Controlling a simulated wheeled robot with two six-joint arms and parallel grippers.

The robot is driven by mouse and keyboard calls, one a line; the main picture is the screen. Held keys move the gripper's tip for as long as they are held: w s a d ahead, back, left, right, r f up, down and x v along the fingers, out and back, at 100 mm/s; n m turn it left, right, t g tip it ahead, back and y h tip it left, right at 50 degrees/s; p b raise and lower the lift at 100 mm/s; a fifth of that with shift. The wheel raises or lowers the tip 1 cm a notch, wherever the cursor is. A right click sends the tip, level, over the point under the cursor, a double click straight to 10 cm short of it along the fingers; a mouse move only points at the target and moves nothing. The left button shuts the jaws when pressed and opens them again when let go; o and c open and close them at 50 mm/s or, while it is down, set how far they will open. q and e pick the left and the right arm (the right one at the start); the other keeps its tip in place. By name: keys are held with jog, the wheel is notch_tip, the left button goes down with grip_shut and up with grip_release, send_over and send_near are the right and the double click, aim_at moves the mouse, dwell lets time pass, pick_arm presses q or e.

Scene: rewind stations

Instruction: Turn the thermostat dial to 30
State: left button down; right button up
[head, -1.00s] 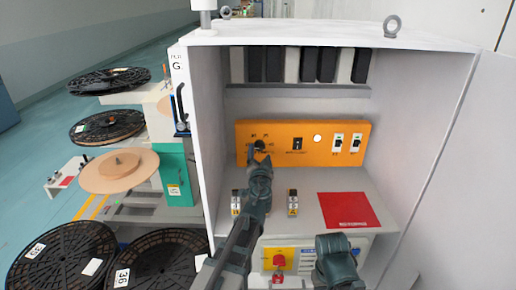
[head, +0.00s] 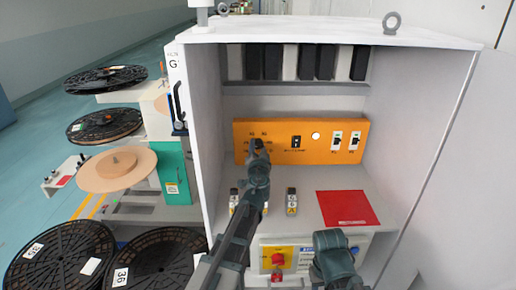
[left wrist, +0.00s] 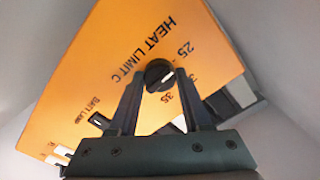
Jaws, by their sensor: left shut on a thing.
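The thermostat dial (left wrist: 158,75) is a round black knob with a white mark on the orange panel (left wrist: 75,85). Printed near it are "HEAT LIMIT C", 25, a partly hidden number starting with 3, and 35. The white mark points toward the partly hidden number between 25 and 35. My left gripper (head: 257,149) is at the left part of the orange panel in the head view and covers the dial there. In the left wrist view its fingers (left wrist: 160,82) are shut on the dial, one on each side.
The panel is inside an open white cabinet (head: 330,29). It also carries a black switch (head: 296,142), a white round lamp (head: 316,136) and two toggles. A red sheet (head: 343,208) lies on the shelf. Black reels (head: 60,258) stand at the left.

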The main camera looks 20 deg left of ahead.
pick_arm(q)
jog(key=shift+m, duration=0.4)
jog(key=m, duration=0.5)
jog(key=shift+m, duration=0.3)
jog(key=m, duration=0.5)
jog(key=shift+s+m, duration=0.1)
jog(key=shift+m, duration=0.3)
jog(key=shift+c, duration=1.7)
grip_release()
